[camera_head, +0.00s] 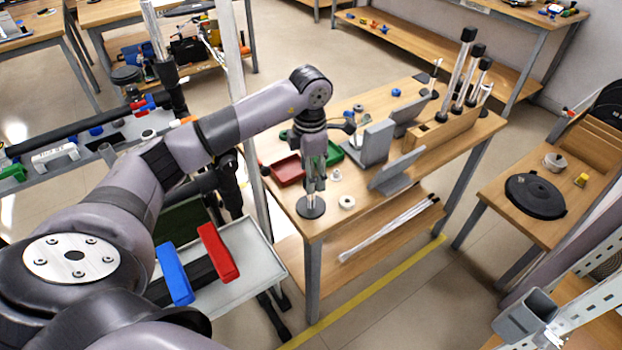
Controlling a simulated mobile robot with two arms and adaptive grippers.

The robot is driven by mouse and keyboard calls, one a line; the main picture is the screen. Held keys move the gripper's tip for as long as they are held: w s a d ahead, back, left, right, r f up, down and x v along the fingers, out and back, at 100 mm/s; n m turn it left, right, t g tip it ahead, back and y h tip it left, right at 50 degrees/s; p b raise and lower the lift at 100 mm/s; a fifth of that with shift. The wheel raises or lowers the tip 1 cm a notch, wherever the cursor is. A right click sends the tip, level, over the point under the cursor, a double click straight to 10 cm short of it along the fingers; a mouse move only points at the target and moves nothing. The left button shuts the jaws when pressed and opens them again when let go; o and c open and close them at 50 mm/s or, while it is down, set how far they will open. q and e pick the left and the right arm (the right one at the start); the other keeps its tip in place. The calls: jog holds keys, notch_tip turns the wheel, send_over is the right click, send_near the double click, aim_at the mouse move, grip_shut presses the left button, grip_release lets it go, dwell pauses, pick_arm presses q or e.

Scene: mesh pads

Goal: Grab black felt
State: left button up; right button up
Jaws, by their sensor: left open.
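A small round black disc, likely the black felt (311,207), lies flat near the front left corner of the wooden table (325,228). My left gripper (312,187) points down directly above it, with its fingers open. The fingertips are very close to the disc, and I cannot tell whether they touch it. The gripper hides part of the disc's far side. My right gripper is not in view.
A red tray (287,171) and a green tray (334,153) sit close behind the gripper. A white ring (346,202) and grey angled stands (390,178) are to the right. A large black disc (535,196) lies on the right-hand table.

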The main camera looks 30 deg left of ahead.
pick_arm(q)
jog(key=shift+a+f, duration=0.1)
jog(key=shift+f, duration=0.7)
jog(key=shift+c, duration=0.2)
jog(key=c, duration=0.7)
